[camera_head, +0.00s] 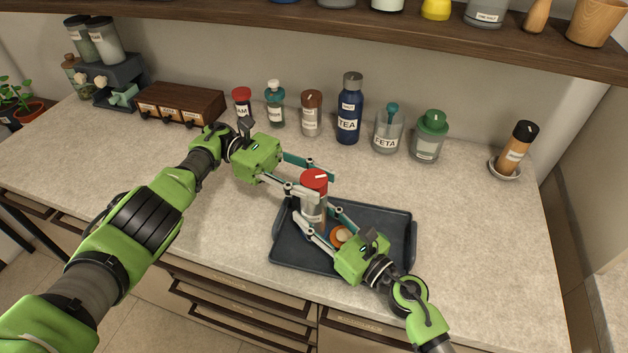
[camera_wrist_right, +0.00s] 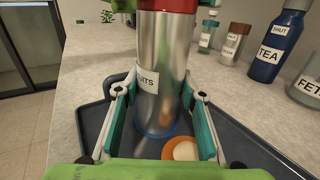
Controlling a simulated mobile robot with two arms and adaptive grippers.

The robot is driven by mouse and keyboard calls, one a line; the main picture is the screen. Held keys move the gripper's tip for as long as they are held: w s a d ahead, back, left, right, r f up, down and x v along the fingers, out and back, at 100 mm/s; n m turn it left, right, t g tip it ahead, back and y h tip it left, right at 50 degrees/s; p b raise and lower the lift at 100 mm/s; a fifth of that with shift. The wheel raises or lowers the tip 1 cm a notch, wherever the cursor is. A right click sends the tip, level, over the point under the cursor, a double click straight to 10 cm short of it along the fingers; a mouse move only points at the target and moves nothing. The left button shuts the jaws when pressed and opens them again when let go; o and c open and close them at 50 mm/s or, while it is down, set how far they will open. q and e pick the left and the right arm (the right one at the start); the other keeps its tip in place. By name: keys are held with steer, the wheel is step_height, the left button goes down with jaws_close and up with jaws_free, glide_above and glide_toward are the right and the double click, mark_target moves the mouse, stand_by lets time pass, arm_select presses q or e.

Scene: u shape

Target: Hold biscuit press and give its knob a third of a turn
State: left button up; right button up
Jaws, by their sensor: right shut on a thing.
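The biscuit press (camera_head: 312,216) is a shiny metal cylinder with a red knob (camera_head: 314,179) on top. It stands upright on the dark tray (camera_head: 400,222). The knob has a white mark pointing to the right. My right gripper (camera_head: 318,214) is shut on the press's body from the front right. In the right wrist view the press (camera_wrist_right: 172,50) stands between its fingers, with part of a label showing. My left gripper (camera_head: 322,186) is open, with one finger behind the knob and one in front, at about knob height. Whether they touch it is unclear.
An orange dish with a pale biscuit (camera_wrist_right: 185,150) sits on the tray beside the press. Behind stand a red-lidded jar (camera_head: 242,102), a blue tea bottle (camera_head: 349,110), a feta jar (camera_head: 388,132) and other containers. A shelf (camera_head: 300,22) overhangs the back.

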mark_target(313, 178)
arm_select(q)
steer(key=o, duration=0.5)
steer(key=shift+f, duration=0.2)
steer(key=shift+c, duration=0.2)
steer(key=shift+r, duration=0.1)
steer(key=shift+r, duration=0.2)
steer(key=shift+r, duration=4.8)
